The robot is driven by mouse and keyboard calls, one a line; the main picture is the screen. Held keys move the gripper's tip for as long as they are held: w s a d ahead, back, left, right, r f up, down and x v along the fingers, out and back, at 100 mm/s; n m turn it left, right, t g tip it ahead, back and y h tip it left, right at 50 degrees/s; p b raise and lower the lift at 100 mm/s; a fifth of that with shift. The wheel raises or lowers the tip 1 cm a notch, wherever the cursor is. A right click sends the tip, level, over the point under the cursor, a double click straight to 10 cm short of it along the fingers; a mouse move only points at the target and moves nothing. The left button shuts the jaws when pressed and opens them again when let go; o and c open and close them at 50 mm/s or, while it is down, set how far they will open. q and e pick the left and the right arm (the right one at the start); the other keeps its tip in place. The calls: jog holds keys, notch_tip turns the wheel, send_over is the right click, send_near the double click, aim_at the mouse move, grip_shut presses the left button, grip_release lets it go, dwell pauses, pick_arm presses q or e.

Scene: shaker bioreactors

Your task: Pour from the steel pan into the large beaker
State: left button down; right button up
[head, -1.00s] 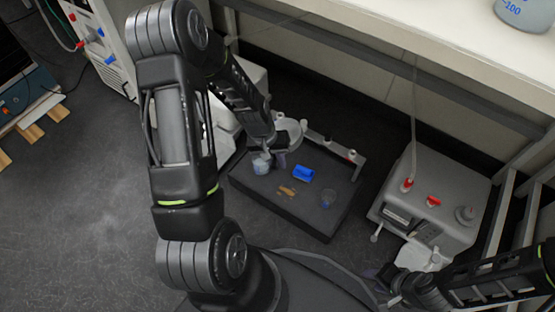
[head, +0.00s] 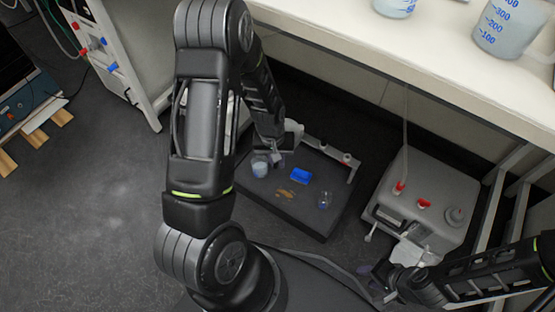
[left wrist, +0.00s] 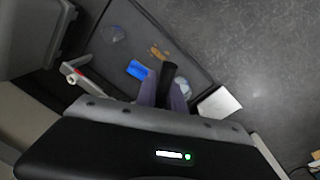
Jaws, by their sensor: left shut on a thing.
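A large beaker (head: 505,32) with blue volume marks stands upright on the white bench at the top right of the head view. My left gripper (head: 277,158) is low over the dark tray, apart from the beaker. In the left wrist view its fingers (left wrist: 163,95) are shut on a black bar, which looks like the handle of the steel pan (left wrist: 171,74). The pan's bowl is not clearly seen; my left arm hides that area in the head view. My right gripper (head: 386,280) is at the lower right, small and dark, its jaws unclear.
The dark tray (head: 322,228) on the floor holds a small beaker (head: 260,166), a blue block (head: 301,175), brown pieces (head: 286,194) and a small clear vessel (head: 324,200). A second beaker (head: 396,5) stands on the white bench (head: 440,50). A grey machine (head: 425,195) stands right of the tray.

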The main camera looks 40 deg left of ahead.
pick_arm(q)
jog(key=shift+f, duration=0.1)
notch_tip(320, 180, down, 11)
jog(key=w+d+g+y+b, duration=0.1)
jog(key=d+y+b, duration=0.1)
jog(key=b, duration=0.4)
jog(key=shift+w+f+b, duration=0.15)
jog(key=shift+f+b, duration=0.05)
jog(key=shift+b, duration=0.2)
dwell(0.7)
